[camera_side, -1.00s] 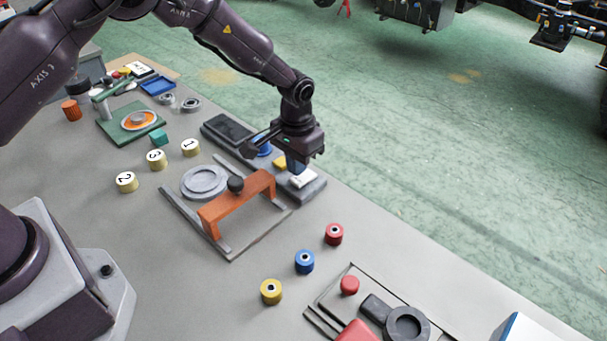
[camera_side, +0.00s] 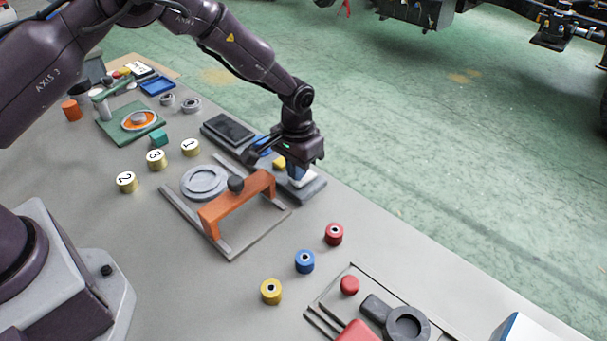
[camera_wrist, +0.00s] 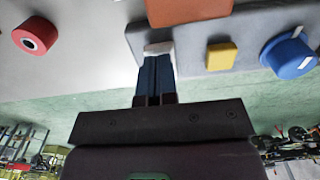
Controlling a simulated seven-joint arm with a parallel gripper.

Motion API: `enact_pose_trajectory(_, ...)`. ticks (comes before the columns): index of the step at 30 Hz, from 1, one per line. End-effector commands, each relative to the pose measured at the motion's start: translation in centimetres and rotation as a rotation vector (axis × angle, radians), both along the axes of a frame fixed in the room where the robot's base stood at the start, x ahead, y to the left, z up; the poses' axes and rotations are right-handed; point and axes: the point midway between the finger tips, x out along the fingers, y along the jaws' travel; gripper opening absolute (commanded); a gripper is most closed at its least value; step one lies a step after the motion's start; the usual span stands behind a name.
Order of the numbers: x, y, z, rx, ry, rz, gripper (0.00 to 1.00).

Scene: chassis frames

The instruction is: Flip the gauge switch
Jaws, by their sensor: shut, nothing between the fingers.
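The gauge panel is a grey block (camera_side: 312,191) near the table's far edge. It carries a white switch (camera_side: 303,181), a yellow square piece (camera_side: 280,162) and a blue knob (camera_side: 263,148). In the wrist view the white switch (camera_wrist: 158,48) shows just past my fingertips, with the yellow piece (camera_wrist: 221,56) and the blue knob (camera_wrist: 288,53) to its right. My gripper (camera_side: 296,176) is shut with nothing in it, pointing down at the white switch. Its blue fingers (camera_wrist: 155,62) overlap the switch in the wrist view. I cannot tell whether they touch it. They hide part of the switch.
An orange bridge (camera_side: 237,201) with a black knob stands on rails beside the panel. A dark flat screen (camera_side: 228,129) lies behind it. Red (camera_side: 334,234), blue (camera_side: 305,261) and yellow (camera_side: 271,291) cylinders stand in front, with bare table around them.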

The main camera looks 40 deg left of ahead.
Motion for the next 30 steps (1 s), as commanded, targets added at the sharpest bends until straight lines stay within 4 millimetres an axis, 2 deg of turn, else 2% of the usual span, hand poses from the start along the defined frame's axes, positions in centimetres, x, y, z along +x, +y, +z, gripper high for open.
enact_pose_trajectory(25, 0.0, 0.0, -1.3, 0.0, 0.0, 0.0, 0.0)
enact_pose_trajectory(30, 0.0, 0.0, -0.8, 0.0, -0.002, 0.0, 0.0)
